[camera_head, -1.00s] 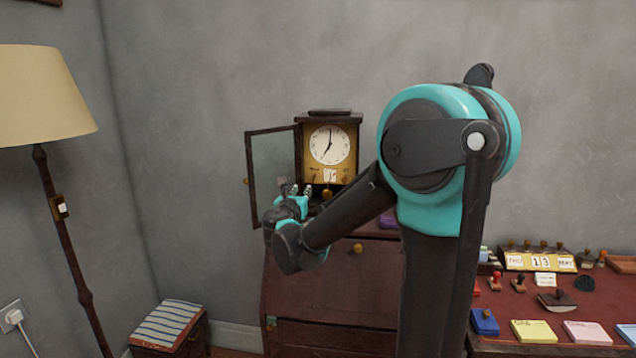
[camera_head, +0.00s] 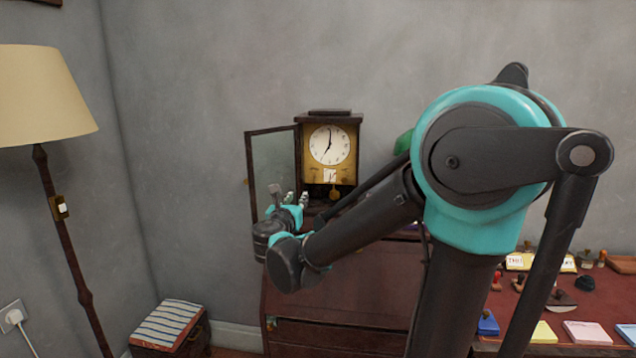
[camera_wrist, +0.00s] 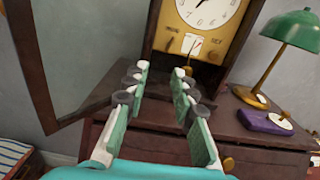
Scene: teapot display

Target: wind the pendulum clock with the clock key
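The pendulum clock (camera_head: 349,134) stands on the dark red bureau, its glazed door (camera_head: 272,165) swung open to the left. Its cream dial (camera_wrist: 207,10) and gold front also show in the wrist view. I cannot make out the clock key.
A green lamp (camera_wrist: 290,30) and a purple object (camera_wrist: 264,122) stand to the clock's right on the bureau (camera_head: 350,290). The open door bounds the left side. A floor lamp (camera_head: 60,210) and striped stool (camera_head: 168,325) are left; a stamp desk (camera_head: 510,290) is right.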

